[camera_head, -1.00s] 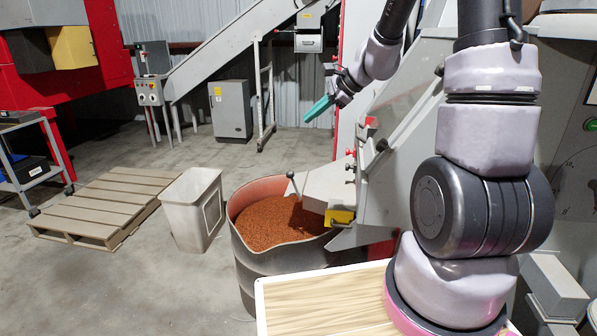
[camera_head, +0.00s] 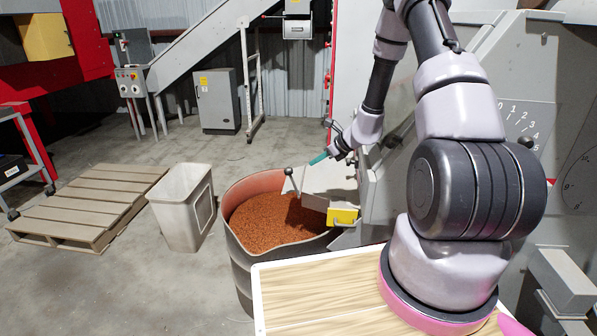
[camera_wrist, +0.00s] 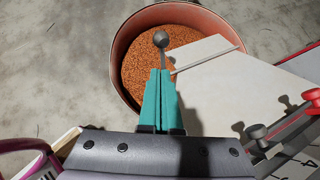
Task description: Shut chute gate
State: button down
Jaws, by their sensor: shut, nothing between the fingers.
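The grey chute (camera_head: 325,183) slopes down over a drum of orange-brown granules (camera_head: 265,218). A lever with a dark ball knob (camera_head: 288,171) stands at the chute's left side; the knob also shows in the wrist view (camera_wrist: 161,39). My gripper (camera_head: 316,159) has teal fingers pressed together and empty, just above and right of the knob. In the wrist view, my fingertips (camera_wrist: 160,72) point at the lever's stem, just below the knob; whether they touch it I cannot tell. The gate plate itself cannot be made out clearly.
A yellow block (camera_head: 342,217) sits at the chute's lower edge. A pale bin (camera_head: 182,207) and a wooden pallet (camera_head: 85,205) stand left of the drum (camera_head: 250,268). Open floor lies at front left.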

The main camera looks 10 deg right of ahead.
send_near(291, 176)
jog(key=x, duration=0.4)
jog(key=shift+w+a+f, duration=0.2)
jog(key=shift+a+f, duration=0.05)
jog(key=shift+a, duration=0.05)
jog(key=shift+a, duration=0.1)
dwell(0.4)
